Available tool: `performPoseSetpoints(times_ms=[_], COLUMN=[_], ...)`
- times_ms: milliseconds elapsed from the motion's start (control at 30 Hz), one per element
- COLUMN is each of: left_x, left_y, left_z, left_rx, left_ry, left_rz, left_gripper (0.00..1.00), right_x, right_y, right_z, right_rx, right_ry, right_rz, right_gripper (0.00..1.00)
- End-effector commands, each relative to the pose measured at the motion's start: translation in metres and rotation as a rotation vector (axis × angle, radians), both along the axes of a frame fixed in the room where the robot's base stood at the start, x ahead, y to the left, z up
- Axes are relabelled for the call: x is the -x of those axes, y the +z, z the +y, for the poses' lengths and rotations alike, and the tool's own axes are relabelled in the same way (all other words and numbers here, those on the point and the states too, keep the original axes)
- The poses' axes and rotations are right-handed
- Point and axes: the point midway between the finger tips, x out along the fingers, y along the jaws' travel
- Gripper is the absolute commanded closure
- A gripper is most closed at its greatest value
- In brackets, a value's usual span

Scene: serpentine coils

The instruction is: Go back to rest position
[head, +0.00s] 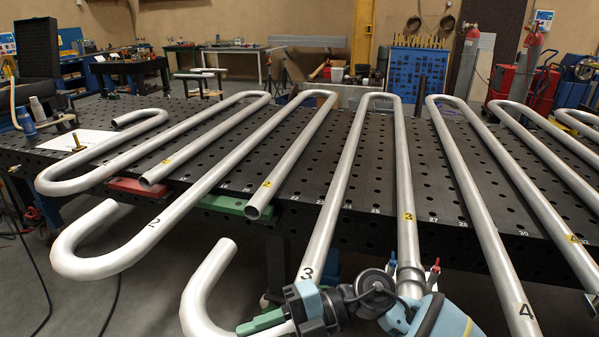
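Several silver serpentine coils lie on the black perforated table (262,172). Coil 2 (190,197) is at the left, coil 3 (340,185) is in the middle, and coil 4 (480,220) is to its right. The near bends of coils 2 and 3 overhang the front edge.
Red (140,187) and green (222,204) blocks sit at the table's front edge. Floor shows at lower left.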

Motion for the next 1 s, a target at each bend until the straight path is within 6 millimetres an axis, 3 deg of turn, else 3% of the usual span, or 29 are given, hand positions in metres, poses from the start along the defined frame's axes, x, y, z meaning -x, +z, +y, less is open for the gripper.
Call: performPoseSetpoints(times_ms=[100, 233, 367, 433, 600, 733, 867, 1000], left_x=[0.000, 0.000, 0.001, 0.001, 0.001, 0.001, 0.001, 0.001], left_y=[0.000, 0.000, -0.001, -0.001, -0.001, -0.001, -0.001, -0.001], left_z=[0.000, 0.001, 0.002, 0.003, 0.003, 0.003, 0.002, 0.002], left_rx=[-0.001, -0.003, -0.006, -0.007, -0.007, -0.007, -0.007, -0.006], left_ry=[-0.001, -0.003, -0.005, -0.006, -0.006, -0.006, -0.006, -0.005], left_rz=[0.000, 0.000, 0.002, 0.002, 0.002, 0.003, 0.003, 0.003], left_gripper=[0.24, 0.24, 0.24, 0.24, 0.24, 0.24, 0.24, 0.24], right_x=[-0.002, -0.018, -0.038, -0.047, -0.054, -0.038, -0.001, 0.052], right_y=[0.011, 0.013, -0.003, -0.020, -0.082, -0.146, -0.210, -0.266], right_z=[0.003, -0.009, -0.036, -0.054, -0.109, -0.154, -0.197, -0.233], right_rx=[-0.214, -0.399, -0.529, -0.572, -0.602, -0.550, -0.444, -0.300], right_ry=[-0.142, -0.343, -0.581, -0.717, -1.065, -1.328, -1.562, -1.753], right_rz=[0.135, 0.283, 0.440, 0.526, 0.745, 0.919, 1.089, 1.249], right_gripper=[0.73, 0.73, 0.73, 0.73, 0.73, 0.73, 0.73, 0.73])
